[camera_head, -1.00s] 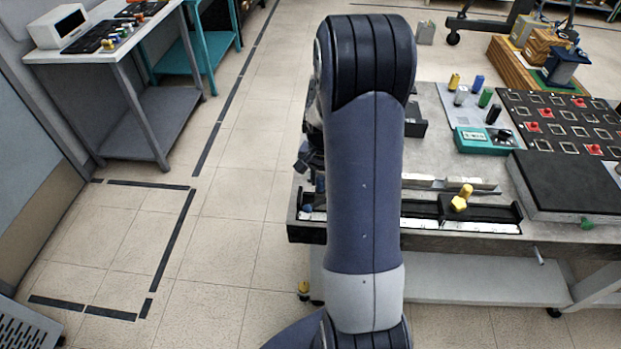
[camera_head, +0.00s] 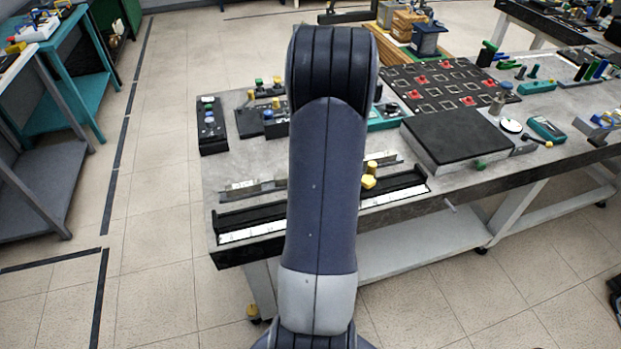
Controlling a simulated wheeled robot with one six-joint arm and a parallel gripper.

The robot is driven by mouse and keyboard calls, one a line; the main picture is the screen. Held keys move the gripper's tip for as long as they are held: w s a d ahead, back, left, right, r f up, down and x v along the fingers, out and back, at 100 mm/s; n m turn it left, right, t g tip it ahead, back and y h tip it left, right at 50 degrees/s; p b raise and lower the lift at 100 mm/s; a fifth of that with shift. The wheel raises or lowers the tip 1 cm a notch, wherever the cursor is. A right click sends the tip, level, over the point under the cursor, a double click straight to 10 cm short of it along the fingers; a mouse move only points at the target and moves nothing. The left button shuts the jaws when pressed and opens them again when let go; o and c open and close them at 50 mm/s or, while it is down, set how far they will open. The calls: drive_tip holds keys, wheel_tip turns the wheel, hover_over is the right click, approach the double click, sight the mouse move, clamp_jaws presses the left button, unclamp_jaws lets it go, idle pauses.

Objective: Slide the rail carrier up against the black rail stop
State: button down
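A long dark rail with a white scale strip (camera_head: 250,234) runs along the front edge of the workbench, on both sides of my arm. A part with a yellow knob (camera_head: 369,180) stands at the rail just right of my arm. I cannot tell whether it is the rail carrier or belongs to the stop. No black rail stop can be made out for certain. My arm hides the middle of the rail. My gripper is not visible; my upright arm covers the area where it might be.
The grey workbench (camera_head: 330,245) also holds a black-topped plate (camera_head: 448,138), a dark board with red pieces (camera_head: 440,88) and a black box with buttons (camera_head: 211,125). A teal bench (camera_head: 85,80) stands at the left. The floor left of the workbench is clear.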

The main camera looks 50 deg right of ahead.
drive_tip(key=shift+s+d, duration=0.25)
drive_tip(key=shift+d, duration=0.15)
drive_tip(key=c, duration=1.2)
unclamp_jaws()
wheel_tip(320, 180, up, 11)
drive_tip(key=shift+b, duration=0.35)
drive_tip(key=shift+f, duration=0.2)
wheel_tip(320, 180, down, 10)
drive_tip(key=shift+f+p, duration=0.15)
drive_tip(key=shift+p, duration=0.2)
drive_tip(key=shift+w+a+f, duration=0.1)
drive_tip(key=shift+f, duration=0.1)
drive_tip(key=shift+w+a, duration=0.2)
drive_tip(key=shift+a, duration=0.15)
